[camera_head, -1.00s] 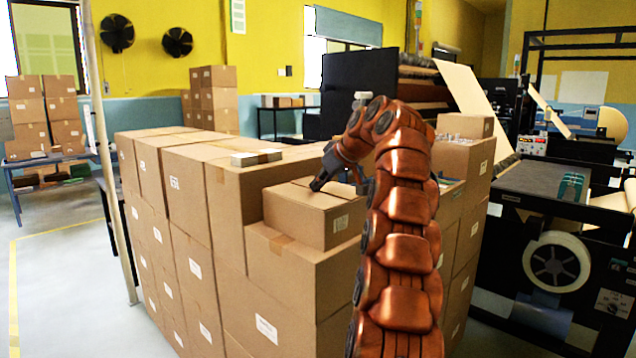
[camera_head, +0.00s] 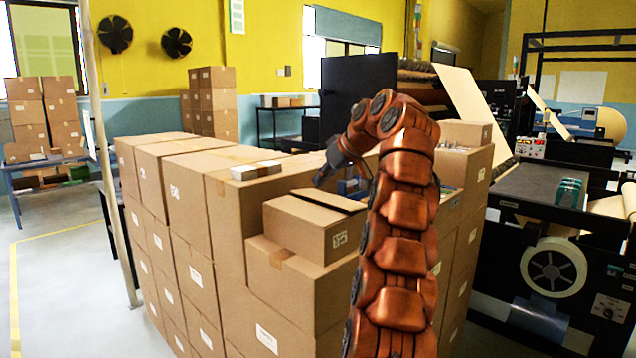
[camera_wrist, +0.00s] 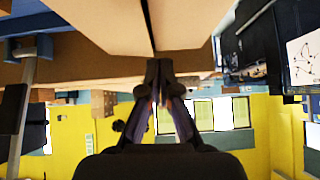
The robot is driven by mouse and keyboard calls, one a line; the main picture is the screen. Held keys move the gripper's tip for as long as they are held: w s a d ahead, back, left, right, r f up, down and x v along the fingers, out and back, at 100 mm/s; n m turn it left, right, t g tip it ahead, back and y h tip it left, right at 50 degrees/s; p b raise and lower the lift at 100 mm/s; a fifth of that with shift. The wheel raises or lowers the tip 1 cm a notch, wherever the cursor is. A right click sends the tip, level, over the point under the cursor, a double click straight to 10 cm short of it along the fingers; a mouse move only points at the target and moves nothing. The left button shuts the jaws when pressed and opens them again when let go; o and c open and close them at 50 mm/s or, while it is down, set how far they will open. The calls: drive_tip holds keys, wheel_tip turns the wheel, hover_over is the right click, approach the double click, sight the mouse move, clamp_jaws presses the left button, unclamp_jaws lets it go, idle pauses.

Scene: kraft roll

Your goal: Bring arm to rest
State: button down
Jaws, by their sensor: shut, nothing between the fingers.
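My copper-coloured arm (camera_head: 400,220) rises in front of the carton stack and bends over to the left at its top. My gripper (camera_head: 318,182) is at its end, above a small carton (camera_head: 300,233) on the stack. Its fingers are together with nothing between them. In the wrist view the dark fingers (camera_wrist: 160,72) meet near the middle, with brown carton surfaces (camera_wrist: 110,22) beyond them. A dark slit shows along the far part of the small carton's top. Part of that carton's right side is hidden by my arm.
The carton stack (camera_head: 185,215) fills the centre, with small white-topped packets (camera_head: 256,170) on it. A pale pole (camera_head: 108,160) stands left of it. A black machine with a white roll (camera_head: 553,266) stands at right. Floor at far left (camera_head: 60,290) is clear.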

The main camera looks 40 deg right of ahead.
drive_tip(key=a+p+v, duration=0.1)
drive_tip(key=p+v, duration=0.1)
drive_tip(key=v, duration=0.6)
drive_tip(key=shift+s+d, duration=0.2)
drive_tip(key=shift+d, duration=0.2)
drive_tip(key=a+f+g+y, duration=0.1)
drive_tip(key=a+f, duration=0.1)
drive_tip(key=a, duration=0.7)
drive_tip(key=a+f+g+y, duration=0.1)
drive_tip(key=a+f+g, duration=0.15)
drive_tip(key=a, duration=0.65)
drive_tip(key=s+a+f+g, duration=0.2)
drive_tip(key=s+a+f, duration=0.6)
drive_tip(key=a, duration=0.4)
drive_tip(key=s+a+f+g+h, duration=0.1)
drive_tip(key=s+a+f, duration=0.1)
drive_tip(key=s+f, duration=0.4)
drive_tip(key=s+a+f+m+g+h, duration=0.1)
drive_tip(key=s+f+g, duration=0.1)
drive_tip(key=s+f, duration=0.5)
drive_tip(key=s+a+f+g+h, duration=0.1)
drive_tip(key=s+f, duration=0.6)
drive_tip(key=s, duration=0.9)
drive_tip(key=shift+a+g+h, duration=0.3)
drive_tip(key=shift+a+g, duration=0.15)
drive_tip(key=shift+a, duration=0.4)
